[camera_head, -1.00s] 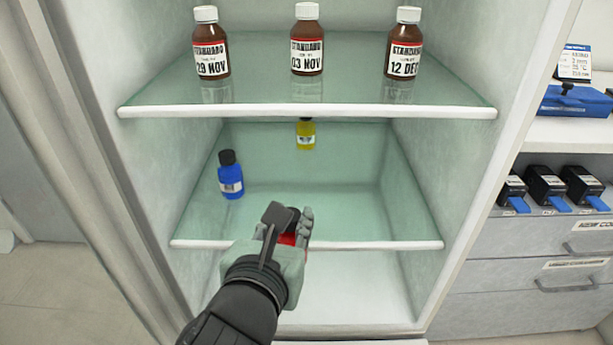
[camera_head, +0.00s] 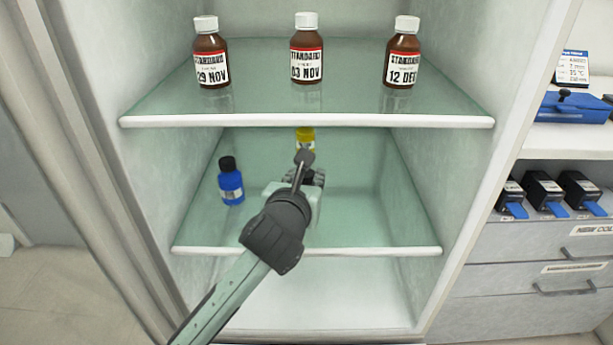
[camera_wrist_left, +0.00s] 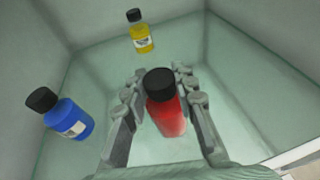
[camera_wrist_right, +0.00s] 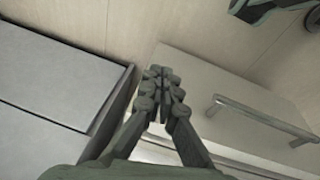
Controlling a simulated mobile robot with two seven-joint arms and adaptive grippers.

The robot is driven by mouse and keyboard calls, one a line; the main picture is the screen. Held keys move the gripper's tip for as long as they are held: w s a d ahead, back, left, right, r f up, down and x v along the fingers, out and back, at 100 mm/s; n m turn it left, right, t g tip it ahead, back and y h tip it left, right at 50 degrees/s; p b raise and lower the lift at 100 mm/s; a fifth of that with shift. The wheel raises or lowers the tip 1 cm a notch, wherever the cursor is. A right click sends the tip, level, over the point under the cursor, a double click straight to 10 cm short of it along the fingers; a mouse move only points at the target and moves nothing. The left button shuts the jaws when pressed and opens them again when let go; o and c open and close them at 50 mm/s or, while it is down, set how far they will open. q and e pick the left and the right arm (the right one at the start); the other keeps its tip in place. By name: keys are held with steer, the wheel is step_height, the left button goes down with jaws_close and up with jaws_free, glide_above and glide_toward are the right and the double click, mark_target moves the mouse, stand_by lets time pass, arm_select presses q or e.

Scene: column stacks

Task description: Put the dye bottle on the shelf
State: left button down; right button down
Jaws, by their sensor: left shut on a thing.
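A red dye bottle with a black cap (camera_wrist_left: 165,105) sits between the fingers of my left gripper (camera_wrist_left: 160,95) in the left wrist view. In the head view my left gripper (camera_head: 306,172) reaches in over the lower glass shelf (camera_head: 372,215) and hides the bottle. I cannot tell whether the bottle touches the shelf. A blue bottle (camera_head: 231,186) stands on that shelf at the left, and a yellow bottle (camera_head: 305,137) stands at the back, partly hidden by the gripper. My right gripper (camera_wrist_right: 163,85) shows in its wrist view with fingertips together, empty, near a drawer handle.
Several things border the space: the upper glass shelf (camera_head: 300,121) with three brown bottles (camera_head: 306,60) is just above my left arm. The cabinet wall is at the right. The lower shelf's right part is clear. Drawers (camera_head: 560,240) stand outside right.

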stand_by(0.3)
arm_select(q)
steer(key=c, duration=1.2)
jaws_free()
steer(key=shift+f, duration=0.1)
steer(key=shift+s+r, duration=0.15)
steer(key=shift+r, duration=0.05)
steer(key=v, duration=1.1)
steer(key=shift+s+a+r, duration=0.1)
steer(key=shift+s, duration=0.2)
